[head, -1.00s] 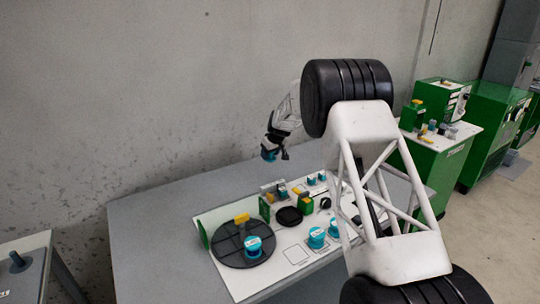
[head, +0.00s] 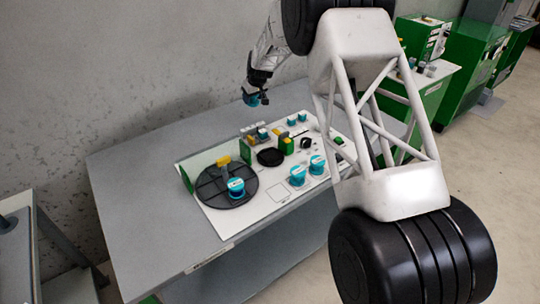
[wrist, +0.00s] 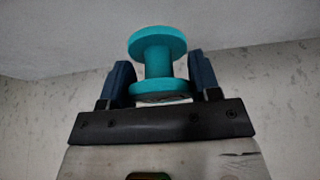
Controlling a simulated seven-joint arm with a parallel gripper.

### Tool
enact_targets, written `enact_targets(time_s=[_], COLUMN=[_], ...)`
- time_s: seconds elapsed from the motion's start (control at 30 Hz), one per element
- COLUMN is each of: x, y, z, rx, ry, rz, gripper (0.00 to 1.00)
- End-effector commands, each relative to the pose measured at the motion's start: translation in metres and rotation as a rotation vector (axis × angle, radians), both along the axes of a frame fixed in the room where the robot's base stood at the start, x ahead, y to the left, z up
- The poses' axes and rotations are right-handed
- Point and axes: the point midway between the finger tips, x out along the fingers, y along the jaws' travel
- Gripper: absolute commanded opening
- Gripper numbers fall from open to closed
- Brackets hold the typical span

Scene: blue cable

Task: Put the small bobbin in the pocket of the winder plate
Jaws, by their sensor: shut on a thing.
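My gripper (head: 256,98) is raised above the back of the table, near the wall. In the wrist view, its blue fingers (wrist: 160,85) are shut on a teal bobbin (wrist: 157,62) with two round flanges. The held bobbin is clear of the table. A white plate (head: 236,222) lies on the table; I take it for the winder plate. It carries a large dark disc (head: 210,190), with a teal bobbin (head: 236,188) on it, and a small black round part (head: 270,157). I cannot tell which place is the pocket.
Two more teal bobbins (head: 298,175) (head: 317,164) stand at the plate's front right. Green and yellow blocks (head: 286,144) and smaller teal pieces (head: 292,122) stand farther back. The grey table (head: 130,220) is bare at left. My white arm link covers the right side.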

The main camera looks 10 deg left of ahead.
Motion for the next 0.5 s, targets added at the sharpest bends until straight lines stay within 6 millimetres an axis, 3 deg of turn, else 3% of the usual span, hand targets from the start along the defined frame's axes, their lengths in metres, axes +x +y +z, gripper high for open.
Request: enact_targets(time_s=[0.5], x=[-0.083], y=[-0.052], z=[0.029], rx=[0.001], ry=[-0.001], rz=[-0.253], gripper=[0.30])
